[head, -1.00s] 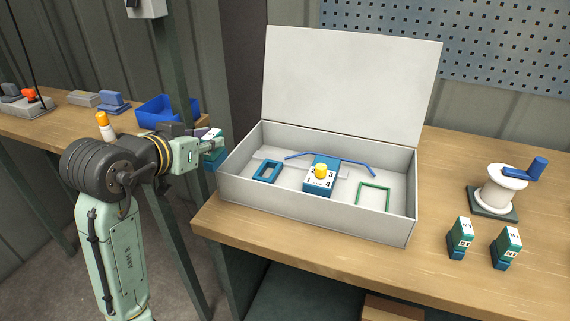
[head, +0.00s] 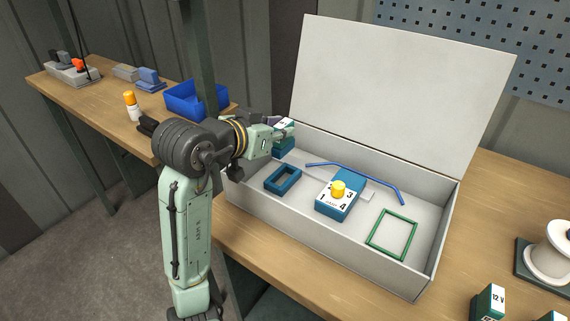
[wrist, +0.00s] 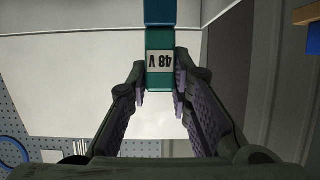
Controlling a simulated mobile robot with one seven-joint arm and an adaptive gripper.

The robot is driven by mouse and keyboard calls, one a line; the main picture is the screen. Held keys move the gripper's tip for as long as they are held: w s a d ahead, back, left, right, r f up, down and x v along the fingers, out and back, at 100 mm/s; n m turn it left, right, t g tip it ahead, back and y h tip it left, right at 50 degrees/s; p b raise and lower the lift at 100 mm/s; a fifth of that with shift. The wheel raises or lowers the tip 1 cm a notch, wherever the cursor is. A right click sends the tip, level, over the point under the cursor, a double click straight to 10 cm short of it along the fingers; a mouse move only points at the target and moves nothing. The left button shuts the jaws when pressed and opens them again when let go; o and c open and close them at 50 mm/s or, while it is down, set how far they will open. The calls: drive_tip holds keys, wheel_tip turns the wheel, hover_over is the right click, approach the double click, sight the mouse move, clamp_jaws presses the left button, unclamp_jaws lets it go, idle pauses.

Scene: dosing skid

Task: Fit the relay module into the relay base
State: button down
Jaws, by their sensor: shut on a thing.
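My gripper (head: 274,134) is shut on a teal-and-blue relay module (head: 284,148). In the wrist view the module (wrist: 160,66) sits between the fingertips of my gripper (wrist: 161,88), and its white "48 V" label reads upside down. In the head view the module is near the back left corner of the open grey box (head: 330,262); its exact height is unclear. A blue open-centred rectangular block (head: 283,179), which may be the relay base, lies on the box floor, below and apart from the held module.
In the box are a blue block with a yellow knob (head: 338,196), a green frame (head: 391,234) and a bent blue rod (head: 360,168). The box lid (head: 400,90) stands open behind. Another module (head: 488,304) and a white spool (head: 553,248) are at right.

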sight(279, 158)
wheel_tip(279, 158, down, 7)
drive_tip(key=shift+f+p, duration=0.1)
drive_tip(key=shift+p, duration=0.25)
drive_tip(key=shift+f+b, duration=0.6)
drive_tip(key=c, duration=1.5)
unclamp_jaws()
drive_tip(key=shift+o, duration=0.2)
drive_tip(key=shift+r, duration=0.1)
